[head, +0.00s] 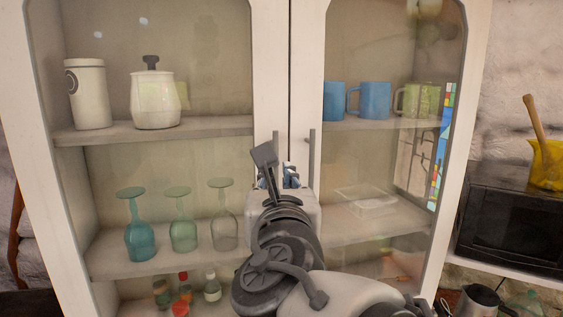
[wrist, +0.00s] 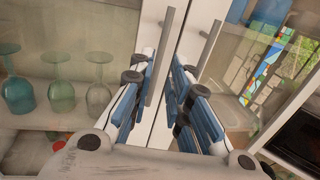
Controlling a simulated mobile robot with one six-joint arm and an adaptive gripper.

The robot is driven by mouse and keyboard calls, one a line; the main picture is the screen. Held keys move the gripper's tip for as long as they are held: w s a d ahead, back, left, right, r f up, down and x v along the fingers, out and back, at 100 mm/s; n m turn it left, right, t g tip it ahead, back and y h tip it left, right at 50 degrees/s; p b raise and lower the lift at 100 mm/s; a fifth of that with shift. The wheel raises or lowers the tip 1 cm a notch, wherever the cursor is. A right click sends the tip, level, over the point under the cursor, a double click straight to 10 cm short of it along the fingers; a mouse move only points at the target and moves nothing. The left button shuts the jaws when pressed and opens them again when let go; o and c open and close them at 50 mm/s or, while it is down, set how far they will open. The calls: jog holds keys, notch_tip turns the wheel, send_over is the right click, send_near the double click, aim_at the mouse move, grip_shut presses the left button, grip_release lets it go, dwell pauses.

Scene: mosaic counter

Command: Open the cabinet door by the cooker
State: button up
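A white cabinet with two glass doors fills the head view. The left door (head: 268,60) and right door (head: 306,60) are both shut and meet at the middle. Each has an upright grey bar handle: the left handle (head: 276,146) and the right handle (head: 311,155). My gripper (head: 291,178) is in front of the seam, near the handles. In the wrist view my gripper (wrist: 163,72) is open, its blue-padded fingers spread. The left handle (wrist: 164,50) runs down between the fingers, close to the left one; contact is unclear. The right handle (wrist: 210,42) passes beyond the right finger.
A black oven-like appliance (head: 515,225) stands right of the cabinet, with a yellow pot (head: 548,165) on top. Behind the glass are teal goblets (head: 140,240), a white pot (head: 155,100) and blue mugs (head: 374,98). My arm hides part of the lower right door.

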jog(key=w, duration=1)
jog(key=shift+a+p, duration=0.3)
jog(key=shift+a, duration=0.1)
grip_shut()
